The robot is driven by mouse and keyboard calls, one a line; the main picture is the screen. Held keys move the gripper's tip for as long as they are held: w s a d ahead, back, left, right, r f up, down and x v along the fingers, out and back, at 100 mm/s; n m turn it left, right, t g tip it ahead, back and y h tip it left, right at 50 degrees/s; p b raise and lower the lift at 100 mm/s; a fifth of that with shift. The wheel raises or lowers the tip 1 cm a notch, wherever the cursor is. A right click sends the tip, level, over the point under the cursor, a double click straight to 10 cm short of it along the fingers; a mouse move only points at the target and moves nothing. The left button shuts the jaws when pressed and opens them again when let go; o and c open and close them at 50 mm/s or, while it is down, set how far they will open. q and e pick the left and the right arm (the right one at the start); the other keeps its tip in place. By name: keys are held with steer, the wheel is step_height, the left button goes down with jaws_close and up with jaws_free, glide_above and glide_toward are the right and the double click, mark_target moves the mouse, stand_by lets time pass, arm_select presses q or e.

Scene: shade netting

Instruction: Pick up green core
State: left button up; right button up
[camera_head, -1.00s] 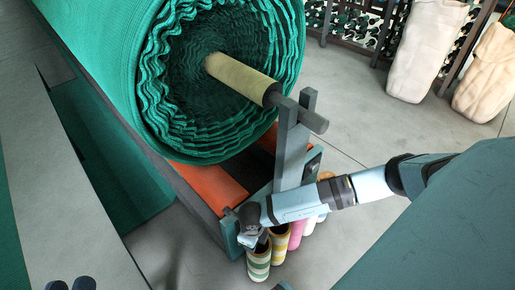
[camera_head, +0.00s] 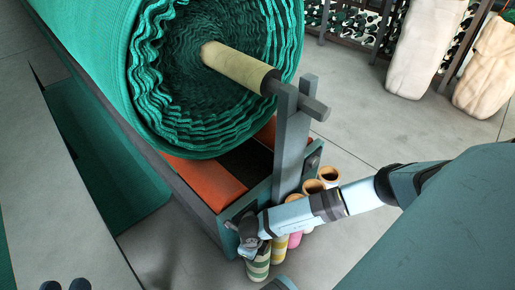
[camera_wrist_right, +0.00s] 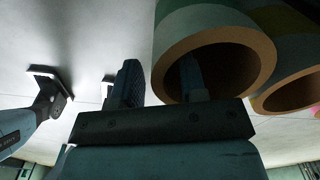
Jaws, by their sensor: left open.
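The green core, a tube with green and cream stripes (camera_head: 259,268), stands at the near end of a row of tubes beside the roll frame. My right gripper (camera_head: 250,248) is at its top and hides its upper end. In the right wrist view, the green core (camera_wrist_right: 172,35) shows its open brown rim. One finger of my right gripper (camera_wrist_right: 160,85) is inside the tube and the other is outside, with the wall between them; the fingers stand apart. Of my left gripper (camera_head: 66,285), only two dark fingertips, spread apart, show at the bottom left.
A yellow striped tube (camera_head: 280,249), a pink tube (camera_head: 295,239) and other tubes stand behind the green core. The big green net roll (camera_head: 150,100) and its grey post (camera_head: 291,140) rise close by. Pale sacks (camera_head: 425,50) stand at the back right; floor between is clear.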

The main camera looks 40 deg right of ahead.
steer(key=shift+r, duration=0.1)
jaws_close()
stand_by(1.2)
